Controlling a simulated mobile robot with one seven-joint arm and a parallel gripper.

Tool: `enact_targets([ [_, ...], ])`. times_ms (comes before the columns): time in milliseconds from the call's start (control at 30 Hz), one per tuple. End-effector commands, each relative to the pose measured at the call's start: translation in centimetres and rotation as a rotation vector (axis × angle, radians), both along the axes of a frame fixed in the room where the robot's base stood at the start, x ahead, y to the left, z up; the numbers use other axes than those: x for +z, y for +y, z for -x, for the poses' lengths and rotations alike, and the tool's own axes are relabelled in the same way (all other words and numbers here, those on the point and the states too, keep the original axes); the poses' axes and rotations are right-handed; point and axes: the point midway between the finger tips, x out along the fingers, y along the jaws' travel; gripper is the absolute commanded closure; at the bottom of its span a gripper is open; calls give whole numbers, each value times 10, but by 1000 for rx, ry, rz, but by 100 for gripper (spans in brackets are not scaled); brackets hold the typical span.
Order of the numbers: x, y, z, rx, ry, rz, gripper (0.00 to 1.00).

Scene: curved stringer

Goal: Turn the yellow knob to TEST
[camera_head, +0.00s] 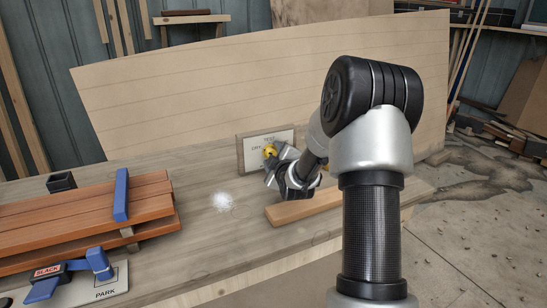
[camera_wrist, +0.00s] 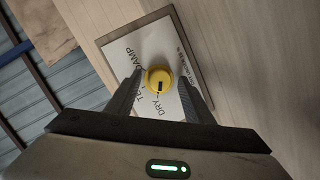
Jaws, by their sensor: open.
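The yellow knob (camera_wrist: 159,79) sits on a white label plate (camera_wrist: 122,50) with DAMP, TEST and DRY printed around it. A short dark mark shows on the knob's lower part in the wrist view, on the side toward DRY. In the head view the knob (camera_head: 270,150) is partly hidden by my gripper (camera_head: 273,160). My gripper (camera_wrist: 160,78) is open, with one finger on each side of the knob. I cannot tell whether the fingers touch it. The plate's wooden backing (camera_head: 242,160) stands upright on the bench.
A loose wooden board (camera_head: 305,205) lies on the bench below my arm. Stacked reddish planks (camera_head: 70,218) with a blue bar (camera_head: 121,195) lie at left, near a blue clamp (camera_head: 97,262) and a PARK plate (camera_head: 118,285). A tall curved panel (camera_head: 200,95) stands behind.

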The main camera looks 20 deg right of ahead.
Motion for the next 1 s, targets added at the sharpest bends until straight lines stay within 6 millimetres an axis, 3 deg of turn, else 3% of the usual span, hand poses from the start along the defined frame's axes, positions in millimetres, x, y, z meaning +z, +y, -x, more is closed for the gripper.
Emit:
enact_targets([
  [200, 0, 0, 0, 0, 0, 0, 54],
  [433, 0, 0, 0, 0, 0, 0, 93],
  [767, 1, 0, 0, 0, 0, -43, 94],
  [1000, 2, -1, 0, 0, 6, -183, 94],
])
